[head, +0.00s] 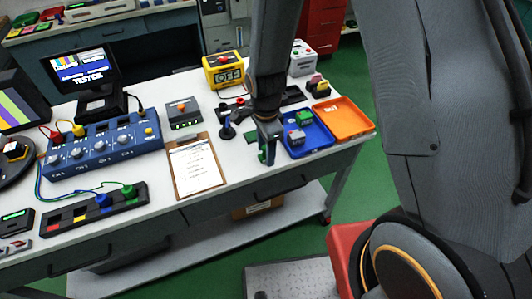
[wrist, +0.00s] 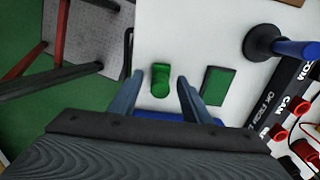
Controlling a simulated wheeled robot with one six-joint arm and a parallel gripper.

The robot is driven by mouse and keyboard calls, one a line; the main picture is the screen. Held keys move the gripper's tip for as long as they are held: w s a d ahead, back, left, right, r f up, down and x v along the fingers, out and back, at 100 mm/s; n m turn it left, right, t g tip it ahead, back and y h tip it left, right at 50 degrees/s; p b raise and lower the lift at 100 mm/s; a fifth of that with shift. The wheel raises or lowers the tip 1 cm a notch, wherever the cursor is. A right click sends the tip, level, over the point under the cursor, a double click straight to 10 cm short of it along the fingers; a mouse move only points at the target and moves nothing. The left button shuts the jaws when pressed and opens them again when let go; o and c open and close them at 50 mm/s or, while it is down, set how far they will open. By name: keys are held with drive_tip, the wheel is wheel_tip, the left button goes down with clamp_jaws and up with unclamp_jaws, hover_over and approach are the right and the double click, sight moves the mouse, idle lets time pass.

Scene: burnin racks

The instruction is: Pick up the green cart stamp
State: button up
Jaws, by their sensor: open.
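The green cart stamp (wrist: 160,80) stands on the white bench top in the wrist view, with a rounded green top. My gripper (wrist: 160,76) is open, with one finger on each side of the stamp and a visible gap to each. I cannot tell how far the fingertips are above the bench. In the head view my gripper (head: 267,146) points down near the bench's front edge, left of the blue tray. There it mostly hides the stamp; only a bit of green shows by the fingers.
A flat green pad (wrist: 218,86) lies just right of the stamp. A dark stamp with a blue handle (wrist: 264,40) and a labelled black rack (wrist: 280,97) are farther right. A blue tray (head: 322,146), an orange tray (head: 352,126) and a clipboard (head: 197,166) flank my gripper.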

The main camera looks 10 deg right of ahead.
clamp_jaws()
drive_tip(key=shift+r, duration=0.15)
wheel_tip(320, 180, up, 10)
drive_tip(key=shift+f+b, duration=0.15)
drive_tip(key=shift+b, duration=1.05)
